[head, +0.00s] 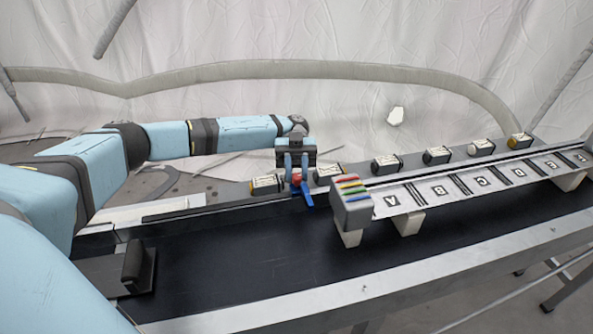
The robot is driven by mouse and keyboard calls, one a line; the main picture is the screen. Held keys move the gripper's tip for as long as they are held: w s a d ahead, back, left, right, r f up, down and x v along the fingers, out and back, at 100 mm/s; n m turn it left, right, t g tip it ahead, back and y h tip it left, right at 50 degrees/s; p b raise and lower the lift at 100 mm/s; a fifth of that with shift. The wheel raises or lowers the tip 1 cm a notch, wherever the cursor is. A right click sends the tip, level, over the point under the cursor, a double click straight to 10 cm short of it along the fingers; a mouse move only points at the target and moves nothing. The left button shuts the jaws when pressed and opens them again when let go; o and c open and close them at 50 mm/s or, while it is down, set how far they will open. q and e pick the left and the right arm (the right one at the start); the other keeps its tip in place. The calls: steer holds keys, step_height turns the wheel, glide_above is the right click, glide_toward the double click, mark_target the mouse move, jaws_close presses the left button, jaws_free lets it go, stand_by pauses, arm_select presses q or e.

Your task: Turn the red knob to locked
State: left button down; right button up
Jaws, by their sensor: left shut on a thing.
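The red knob (297,178) shows as a small red patch at the far rail, left of the middle of the head view. My left gripper (296,188) points down over it, with its blue fingers shut around it. The fingers hide most of the knob, so I cannot tell which way it is turned. No lock marking can be read. My right gripper is not in the head view.
A grey block with coloured stripes (352,205) stands right of the gripper, beside a lettered white panel (450,189). Several small canisters (386,161) line the back rail. The black belt (240,263) in front is clear.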

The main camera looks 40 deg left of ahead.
arm_select(q)
steer(key=c, duration=0.9)
jaws_free()
steer(key=shift+c, duration=0.2)
step_height(320, 180, up, 20)
steer(key=p, duration=0.2)
steer(key=shift+p, duration=0.35)
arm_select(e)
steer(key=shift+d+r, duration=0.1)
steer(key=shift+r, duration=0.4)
arm_select(q)
steer(key=shift+r, duration=0.15)
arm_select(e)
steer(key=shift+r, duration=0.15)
